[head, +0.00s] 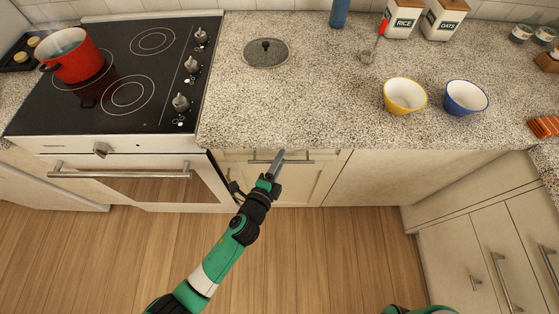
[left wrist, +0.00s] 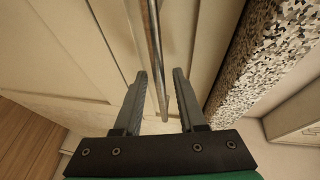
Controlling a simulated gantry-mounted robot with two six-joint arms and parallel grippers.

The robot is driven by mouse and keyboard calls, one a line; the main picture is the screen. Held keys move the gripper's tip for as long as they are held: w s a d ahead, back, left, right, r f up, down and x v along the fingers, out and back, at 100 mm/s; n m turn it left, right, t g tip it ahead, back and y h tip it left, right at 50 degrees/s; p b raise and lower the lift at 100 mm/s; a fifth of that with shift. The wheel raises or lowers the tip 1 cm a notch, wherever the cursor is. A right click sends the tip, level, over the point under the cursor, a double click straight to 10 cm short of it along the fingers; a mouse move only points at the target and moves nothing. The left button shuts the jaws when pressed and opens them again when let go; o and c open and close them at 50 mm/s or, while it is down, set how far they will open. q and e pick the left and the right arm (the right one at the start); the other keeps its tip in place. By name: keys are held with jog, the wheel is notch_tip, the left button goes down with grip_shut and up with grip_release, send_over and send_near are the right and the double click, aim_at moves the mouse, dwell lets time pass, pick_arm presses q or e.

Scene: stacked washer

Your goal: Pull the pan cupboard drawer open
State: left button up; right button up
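The pan cupboard drawer (head: 332,157) is a pale front just under the counter edge, right of the oven, and looks shut. Its handle (head: 300,161) is a thin horizontal metal bar; in the left wrist view the handle (left wrist: 154,45) runs down between the fingers. In the left wrist view the left gripper (left wrist: 163,85) is open, one finger on each side of the bar, with visible gaps. My right gripper is out of view; only a bit of my green right arm shows at the bottom edge.
The speckled counter (head: 310,95) overhangs close above the handle; its edge (left wrist: 262,60) runs beside the right finger. The oven handle (head: 120,174) is to the left. Cabinets (head: 475,255) stand at the right. The wooden floor (head: 330,250) in front is clear.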

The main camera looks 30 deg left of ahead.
pick_arm(q)
grip_shut()
dwell(1.2)
